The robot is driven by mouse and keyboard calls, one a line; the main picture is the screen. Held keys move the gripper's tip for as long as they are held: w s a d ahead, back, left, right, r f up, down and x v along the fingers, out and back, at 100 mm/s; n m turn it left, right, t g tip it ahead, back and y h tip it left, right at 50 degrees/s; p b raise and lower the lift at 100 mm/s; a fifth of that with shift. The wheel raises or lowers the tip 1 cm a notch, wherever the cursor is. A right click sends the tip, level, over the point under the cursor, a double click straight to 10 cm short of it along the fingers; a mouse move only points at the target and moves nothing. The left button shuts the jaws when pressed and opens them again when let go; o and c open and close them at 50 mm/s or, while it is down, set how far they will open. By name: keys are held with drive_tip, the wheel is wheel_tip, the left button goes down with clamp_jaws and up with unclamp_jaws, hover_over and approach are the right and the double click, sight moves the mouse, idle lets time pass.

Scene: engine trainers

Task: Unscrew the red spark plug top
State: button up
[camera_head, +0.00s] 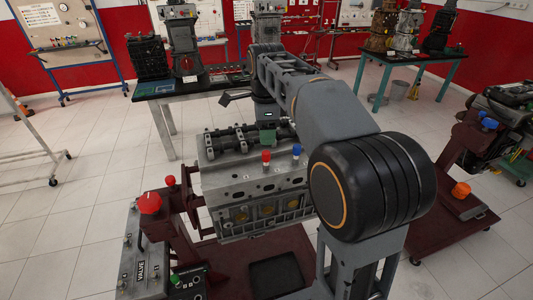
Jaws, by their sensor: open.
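The red spark plug top (266,155) stands upright on the top face of the grey engine block (255,182), near its right end. A blue top (296,150) stands just to its right. My gripper (228,98) shows small and dark beyond the engine block, at the far end of my arm. It is open and apart from the red top. My wrist and the distance hide its fine detail, and nothing can be seen between its fingers.
A camshaft (238,138) with a green block (267,137) lies along the engine's far edge. A dark table (190,87) with engine parts is behind. Floor at left is largely clear.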

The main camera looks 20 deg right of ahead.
sight(266, 152)
wheel_tip(266, 152, down, 8)
drive_tip(key=shift+r, duration=0.1)
idle(0.4)
drive_tip(key=c, duration=0.9)
drive_tip(key=shift+c, duration=0.2)
